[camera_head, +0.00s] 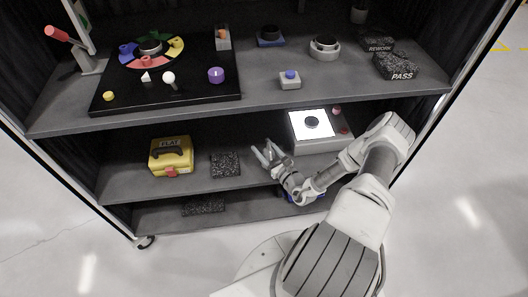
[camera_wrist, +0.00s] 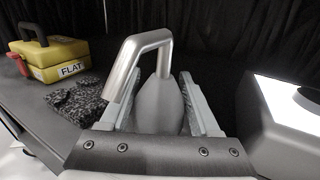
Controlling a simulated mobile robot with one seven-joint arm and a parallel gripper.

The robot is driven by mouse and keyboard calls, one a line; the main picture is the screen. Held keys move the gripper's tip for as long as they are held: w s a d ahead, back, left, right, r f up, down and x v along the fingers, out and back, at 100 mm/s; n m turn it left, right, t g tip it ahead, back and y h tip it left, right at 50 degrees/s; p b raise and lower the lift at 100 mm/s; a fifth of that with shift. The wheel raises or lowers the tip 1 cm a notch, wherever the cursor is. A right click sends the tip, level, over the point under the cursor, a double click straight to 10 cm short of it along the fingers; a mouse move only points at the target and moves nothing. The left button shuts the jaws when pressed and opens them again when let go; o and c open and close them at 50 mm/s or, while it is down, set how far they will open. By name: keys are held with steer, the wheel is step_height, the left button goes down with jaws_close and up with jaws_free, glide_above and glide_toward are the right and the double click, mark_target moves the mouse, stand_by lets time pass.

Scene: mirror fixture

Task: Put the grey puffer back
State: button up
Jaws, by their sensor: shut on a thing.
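The grey puffer (camera_wrist: 158,103) has a rounded grey bulb and a bent silver tube. In the wrist view it stands between the two fingers of my gripper (camera_wrist: 158,88), with its tube rising above them and bending left and down. My gripper is shut on the bulb. In the head view my gripper (camera_head: 268,155) is over the middle shelf (camera_head: 195,193), left of the light box. The puffer is too small there to tell apart clearly from the fingers. The base of the bulb is hidden by the gripper body in the wrist view.
On the middle shelf, a yellow case (camera_head: 170,160) and a dark speckled block (camera_head: 225,165) lie left of my gripper. The lit box (camera_head: 310,124) with a dark disc stands close on the right. Bare shelf shows around the block.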

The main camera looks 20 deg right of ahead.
steer(key=shift+f, duration=0.7)
steer(key=shift+f, duration=0.15)
steer(key=o, duration=0.8)
